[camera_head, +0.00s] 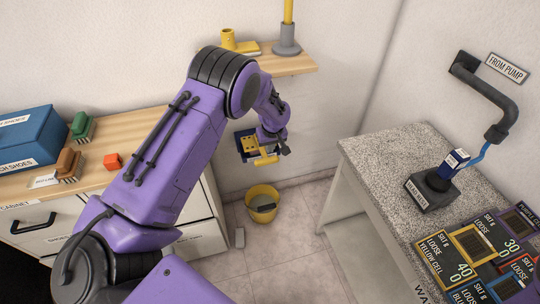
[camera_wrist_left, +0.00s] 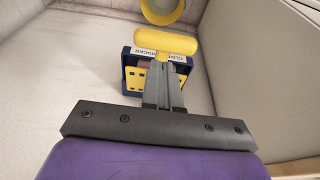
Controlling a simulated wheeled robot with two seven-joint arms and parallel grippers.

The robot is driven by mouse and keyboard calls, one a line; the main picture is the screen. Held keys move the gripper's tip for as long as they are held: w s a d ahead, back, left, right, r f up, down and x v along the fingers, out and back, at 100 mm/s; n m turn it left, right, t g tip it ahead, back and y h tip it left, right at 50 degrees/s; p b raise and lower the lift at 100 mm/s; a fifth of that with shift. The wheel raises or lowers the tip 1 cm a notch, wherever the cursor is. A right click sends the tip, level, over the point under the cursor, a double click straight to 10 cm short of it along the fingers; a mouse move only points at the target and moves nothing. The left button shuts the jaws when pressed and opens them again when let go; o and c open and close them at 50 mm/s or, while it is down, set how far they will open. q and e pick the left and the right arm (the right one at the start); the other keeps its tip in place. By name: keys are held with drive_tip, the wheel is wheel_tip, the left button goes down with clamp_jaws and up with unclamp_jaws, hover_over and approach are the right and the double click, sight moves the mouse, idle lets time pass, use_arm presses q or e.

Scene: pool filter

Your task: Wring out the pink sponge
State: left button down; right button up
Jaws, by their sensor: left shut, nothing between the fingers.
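The wringer (camera_head: 246,146) is a blue frame with a yellow holed plate, mounted low by the wall. It also shows in the left wrist view (camera_wrist_left: 130,77), with a partly covered label. Its yellow bar handle (camera_wrist_left: 165,42) lies just beyond the fingertips of my left gripper (camera_wrist_left: 162,64). The handle also shows in the head view (camera_head: 265,160). My left gripper is shut and empty, close to the handle; I cannot tell if it touches. Small pinkish patches show beside the fingers inside the wringer, possibly the pink sponge, mostly hidden. My right gripper is out of view.
A yellow bucket (camera_head: 262,204) stands on the floor below the wringer. A speckled counter (camera_head: 385,160) stands at right. A shelf (camera_head: 290,65) hangs above the wringer.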

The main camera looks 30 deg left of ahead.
sight(269, 160)
use_arm(q)
wheel_tip(269, 160, down, 5)
drive_tip(key=shift+r+p, duration=0.15)
drive_tip(key=shift+p, duration=0.15)
